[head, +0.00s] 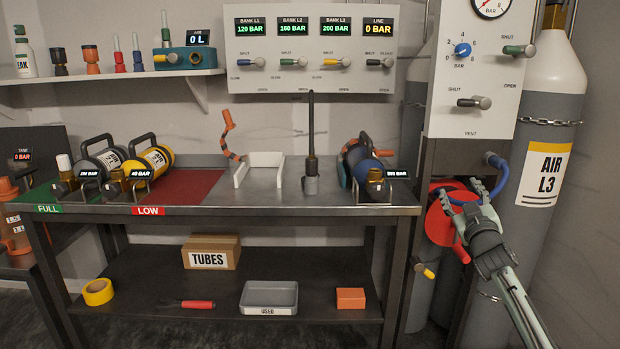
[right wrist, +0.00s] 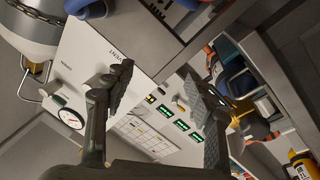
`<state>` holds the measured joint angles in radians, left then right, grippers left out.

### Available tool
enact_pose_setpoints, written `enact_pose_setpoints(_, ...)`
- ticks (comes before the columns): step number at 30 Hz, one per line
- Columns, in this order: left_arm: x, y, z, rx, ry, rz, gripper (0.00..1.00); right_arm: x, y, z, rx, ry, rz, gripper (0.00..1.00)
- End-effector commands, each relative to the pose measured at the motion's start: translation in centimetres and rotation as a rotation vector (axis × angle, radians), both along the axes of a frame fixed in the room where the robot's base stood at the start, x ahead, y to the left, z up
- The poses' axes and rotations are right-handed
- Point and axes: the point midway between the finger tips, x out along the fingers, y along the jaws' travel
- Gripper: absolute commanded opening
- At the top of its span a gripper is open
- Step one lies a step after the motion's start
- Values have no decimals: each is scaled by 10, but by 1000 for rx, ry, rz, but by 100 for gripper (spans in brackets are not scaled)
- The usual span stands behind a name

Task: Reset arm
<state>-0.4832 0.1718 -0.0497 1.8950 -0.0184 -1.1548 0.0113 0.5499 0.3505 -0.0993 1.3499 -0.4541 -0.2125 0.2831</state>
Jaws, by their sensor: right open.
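My right gripper (head: 458,190) is at the right in the head view, in front of the red round reel (head: 438,222) with a blue hose (head: 496,178), just below the valve panel. Its two fingers are spread and nothing shows between them. Whether a finger touches the hose or reel I cannot tell. In the right wrist view the open fingers (right wrist: 158,78) frame the tilted white panel (right wrist: 95,45) in the distance. My left gripper is in neither view.
The bench (head: 270,211) stands left of my right arm, with yellow (head: 155,160) and blue (head: 360,155) cylinders on it. A large AIR L3 cylinder (head: 545,120) is close on the right. The lower shelf holds a TUBES box (head: 211,258) and a grey tray (head: 270,288).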

Motion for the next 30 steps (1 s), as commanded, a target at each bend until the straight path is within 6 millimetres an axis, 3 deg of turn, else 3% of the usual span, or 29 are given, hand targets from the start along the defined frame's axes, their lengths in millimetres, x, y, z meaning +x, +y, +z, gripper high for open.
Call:
enact_pose_setpoints(1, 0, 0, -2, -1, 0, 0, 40, 0, -17, -25, 49, 99, -71, 56)
enact_pose_setpoints(4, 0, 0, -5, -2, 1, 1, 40, -9, -40, -74, 128, 294, -177, 56)
enact_pose_setpoints(11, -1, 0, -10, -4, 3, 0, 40, -50, -49, -166, 245, 698, -284, 56)
enact_pose_setpoints(14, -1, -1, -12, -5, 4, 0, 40, -75, -42, -198, 280, 868, -294, 56)
enact_pose_setpoints(15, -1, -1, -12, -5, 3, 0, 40, -86, -36, -217, 276, 887, -288, 56)
enact_pose_setpoints(23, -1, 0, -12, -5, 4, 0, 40, -159, 0, -308, 274, 1002, -252, 56)
enact_pose_setpoints(26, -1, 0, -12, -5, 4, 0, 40, -203, 18, -350, 279, 1065, -236, 56)
enact_pose_setpoints(30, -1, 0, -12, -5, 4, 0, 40, -285, 45, -407, 296, 1168, -214, 56)
